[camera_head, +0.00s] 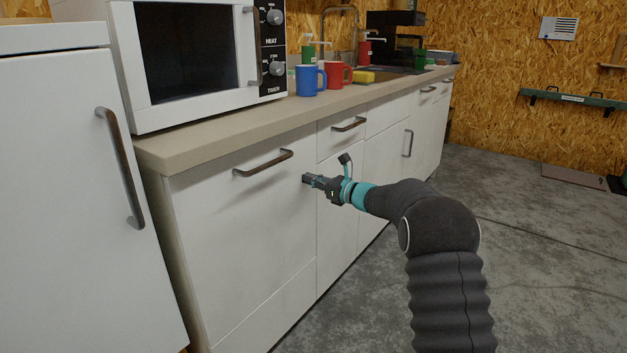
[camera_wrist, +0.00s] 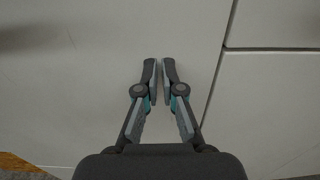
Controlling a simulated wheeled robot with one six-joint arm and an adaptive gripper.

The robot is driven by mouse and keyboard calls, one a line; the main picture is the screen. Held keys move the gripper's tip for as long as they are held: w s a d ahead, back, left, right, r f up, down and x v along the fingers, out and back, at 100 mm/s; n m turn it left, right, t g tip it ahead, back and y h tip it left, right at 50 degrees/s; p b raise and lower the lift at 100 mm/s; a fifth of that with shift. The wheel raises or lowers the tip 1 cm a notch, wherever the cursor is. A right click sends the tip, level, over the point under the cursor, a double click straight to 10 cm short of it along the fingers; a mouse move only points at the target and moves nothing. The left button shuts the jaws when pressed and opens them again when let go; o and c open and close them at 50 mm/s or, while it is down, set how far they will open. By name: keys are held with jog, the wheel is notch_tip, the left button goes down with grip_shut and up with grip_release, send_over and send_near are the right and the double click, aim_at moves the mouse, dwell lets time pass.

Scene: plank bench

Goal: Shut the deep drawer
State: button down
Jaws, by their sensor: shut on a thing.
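The deep drawer (camera_head: 245,225) is the large white front with a grey bar handle (camera_head: 263,165), under the counter left of the narrower fronts. Its front looks flush, or nearly so, with its neighbours. My gripper (camera_head: 308,179) is at the right part of this front, right of and below the handle. In the wrist view my gripper (camera_wrist: 160,64) has its fingers together, with a thin gap and no object seen between them. The white front (camera_wrist: 100,80) lies straight ahead of the fingertips, left of a vertical seam. I cannot tell whether the tips touch it.
A smaller drawer (camera_head: 341,137) and a door (camera_head: 388,150) with handles sit to the right. A white cabinet (camera_head: 70,200) stands at the left. The counter (camera_head: 215,143) holds a microwave (camera_head: 190,60), a blue mug (camera_head: 310,80) and a red mug (camera_head: 337,75). Floor (camera_head: 540,250) is clear at right.

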jog(key=shift+a+r, duration=0.15)
jog(key=shift+a, duration=0.05)
jog(key=b+v, duration=0.2)
jog(key=v, duration=1.2)
jog(key=s+f+n+g+h, duration=0.2)
jog(key=s+f+n+g, duration=0.3)
jog(key=f, duration=0.5)
jog(key=s+d+f+n+g+h, duration=0.1)
jog(key=s+f+n+g+h, duration=0.15)
jog(key=s+n, duration=0.65)
jog(key=s+d+r+n+t+h, duration=0.1)
jog(key=s+d+r+n+h, duration=0.2)
jog(key=s, duration=0.8)
jog(key=s+d+r+n+t+h, duration=0.1)
jog(key=s+d+r+n+h, duration=0.2)
jog(key=s, duration=0.9)
jog(key=s+d+r+n+t+h, duration=0.1)
jog(key=s+d+r+n+h, duration=0.3)
jog(key=s, duration=0.7)
jog(key=shift+s+d+h+p, duration=0.15)
jog(key=shift+d+h+p, duration=0.2)
jog(key=shift+d, duration=0.4)
